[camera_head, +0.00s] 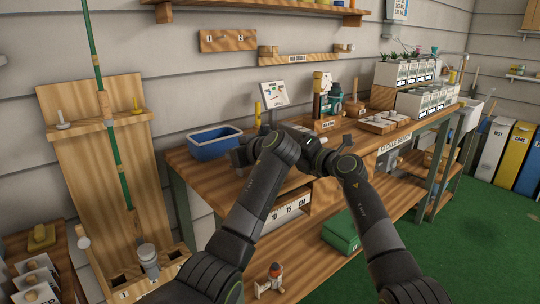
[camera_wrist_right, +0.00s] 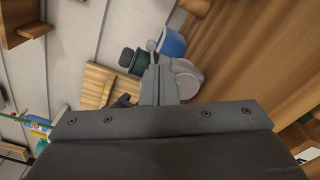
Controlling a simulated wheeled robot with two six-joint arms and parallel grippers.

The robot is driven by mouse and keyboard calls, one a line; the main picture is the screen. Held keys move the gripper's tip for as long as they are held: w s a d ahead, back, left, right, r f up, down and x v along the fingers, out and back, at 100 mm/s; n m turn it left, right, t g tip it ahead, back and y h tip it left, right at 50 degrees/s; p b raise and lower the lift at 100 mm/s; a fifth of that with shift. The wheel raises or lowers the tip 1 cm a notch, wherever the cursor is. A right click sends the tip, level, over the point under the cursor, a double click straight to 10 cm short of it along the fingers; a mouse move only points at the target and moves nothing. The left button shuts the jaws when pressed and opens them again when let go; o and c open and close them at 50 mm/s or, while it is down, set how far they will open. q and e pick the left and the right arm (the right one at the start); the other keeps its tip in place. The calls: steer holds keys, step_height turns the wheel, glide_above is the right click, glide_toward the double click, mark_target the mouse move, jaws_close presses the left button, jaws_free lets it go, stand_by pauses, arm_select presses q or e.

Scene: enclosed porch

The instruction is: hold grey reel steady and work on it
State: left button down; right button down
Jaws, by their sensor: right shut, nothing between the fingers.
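In the right wrist view, a grey rounded body (camera_wrist_right: 188,82), which looks like the grey reel, sits just beyond my right gripper (camera_wrist_right: 155,75). The fingers are closed together with nothing between them, and I cannot tell whether they touch the grey body. In the head view my right gripper (camera_head: 312,153) is over the bench's front middle. My left gripper (camera_head: 244,152) is close to its left, beside the blue tub; its fingers are too unclear to read. My arms hide most of the space between them. Another grey reel-like part (camera_head: 148,257) sits low on the green rod at left.
The wooden bench (camera_head: 193,178) holds a blue tub (camera_head: 215,151) at left, and a wooden tray (camera_head: 384,127) and white boxes (camera_head: 428,105) at right. A green box (camera_head: 341,229) is on the lower shelf. The green rod (camera_head: 106,110) leans at a wooden rack.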

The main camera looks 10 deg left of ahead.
steer(key=shift+w+d+f, duration=0.1)
steer(key=shift+f, duration=0.05)
stand_by(0.5)
steer(key=shift+w+d+f, duration=0.25)
steer(key=shift+w+f, duration=0.1)
steer(key=shift+f, duration=0.15)
steer(key=shift+w+d+f, duration=0.15)
steer(key=shift+f, duration=0.5)
steer(key=shift+f, duration=0.2)
steer(key=shift+w+d, duration=0.1)
steer(key=shift+w+d, duration=0.15)
steer(key=shift+w, duration=0.05)
steer(key=v, duration=0.6)
stand_by(0.4)
steer(key=shift+r, duration=0.15)
